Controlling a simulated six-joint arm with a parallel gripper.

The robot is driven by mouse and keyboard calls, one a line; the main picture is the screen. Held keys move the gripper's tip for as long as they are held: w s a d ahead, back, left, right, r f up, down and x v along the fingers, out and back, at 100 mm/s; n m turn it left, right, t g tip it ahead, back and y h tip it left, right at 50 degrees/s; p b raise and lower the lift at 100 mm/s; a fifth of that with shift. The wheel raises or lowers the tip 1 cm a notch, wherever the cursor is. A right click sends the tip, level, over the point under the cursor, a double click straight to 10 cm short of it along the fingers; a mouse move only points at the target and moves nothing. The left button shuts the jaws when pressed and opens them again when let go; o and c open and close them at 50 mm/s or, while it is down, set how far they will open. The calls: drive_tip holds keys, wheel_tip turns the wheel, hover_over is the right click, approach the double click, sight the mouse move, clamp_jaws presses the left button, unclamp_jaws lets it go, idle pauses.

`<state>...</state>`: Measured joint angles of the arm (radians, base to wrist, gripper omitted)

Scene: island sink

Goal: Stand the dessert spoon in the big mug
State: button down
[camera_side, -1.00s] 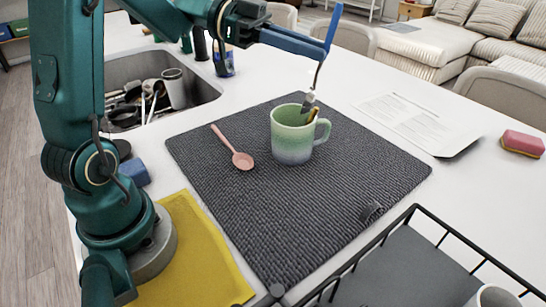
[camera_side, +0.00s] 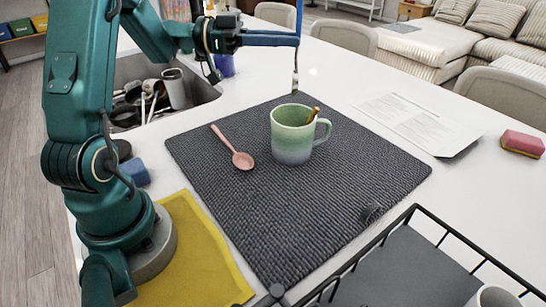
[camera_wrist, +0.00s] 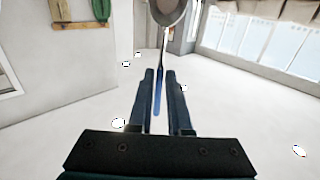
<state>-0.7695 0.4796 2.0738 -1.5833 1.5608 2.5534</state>
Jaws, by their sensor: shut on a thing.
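My gripper (camera_side: 296,40) is shut on a spoon with a blue handle (camera_side: 298,20), which I take for the dessert spoon. It hangs nearly upright, its silver lower end (camera_side: 294,84) just above the mug's back rim in the side view; whether it is over the opening or behind it is unclear. In the wrist view the fingers (camera_wrist: 160,76) hold the blue handle (camera_wrist: 157,100), with the round metal bowl (camera_wrist: 169,10) at the top edge. The big mug (camera_side: 292,142), green fading to blue-grey, stands upright on the mat.
A pink spoon (camera_side: 240,158) lies on the dark mat (camera_side: 260,215) left of the mug. A sink (camera_side: 195,90) with dishes is at the back left. A wire rack (camera_side: 385,275) stands at the front right, a yellow cloth (camera_side: 195,240) at the front left. Paper and a sponge (camera_side: 522,144) lie right.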

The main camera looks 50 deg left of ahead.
wheel_tip(320, 180, down, 10)
idle(1.1)
drive_tip(key=c, duration=0.8)
unclamp_jaws()
drive_tip(key=shift+o, duration=0.2)
drive_tip(key=v, duration=0.5)
